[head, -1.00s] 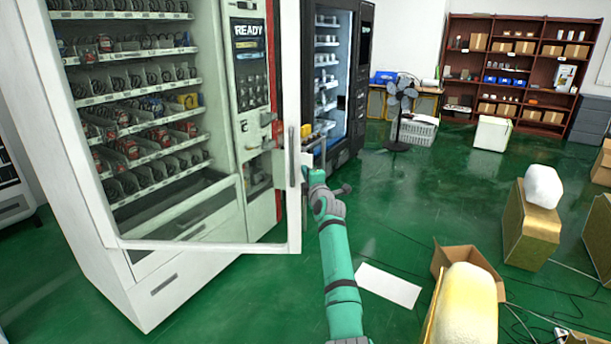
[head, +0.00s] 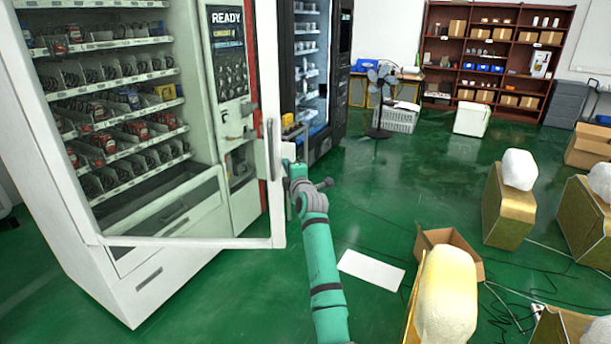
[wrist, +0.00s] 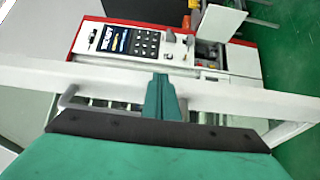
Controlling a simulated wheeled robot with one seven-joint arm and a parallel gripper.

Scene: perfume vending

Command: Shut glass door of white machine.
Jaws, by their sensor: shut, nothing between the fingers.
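The white machine (head: 130,298) stands at the left, with shelves of goods and a keypad panel. Its glass door, with a white frame (head: 190,242), stands open in front of it. The door's free edge with an upright handle (head: 270,150) is on the right. My gripper (head: 290,172) is at that free edge, near and below the handle. In the wrist view, my teal gripper fingers (wrist: 161,92) are shut and empty. They overlap the white door frame (wrist: 230,97), with the keypad panel (wrist: 125,42) beyond. Contact with the door cannot be told.
A black vending machine (head: 338,90) stands behind the white one. A fan (head: 380,95) and a grey basket (head: 400,118) are farther back. An open cardboard box (head: 450,245) and yellow-white padded stands are at right. A white sheet (head: 371,270) lies on the green floor.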

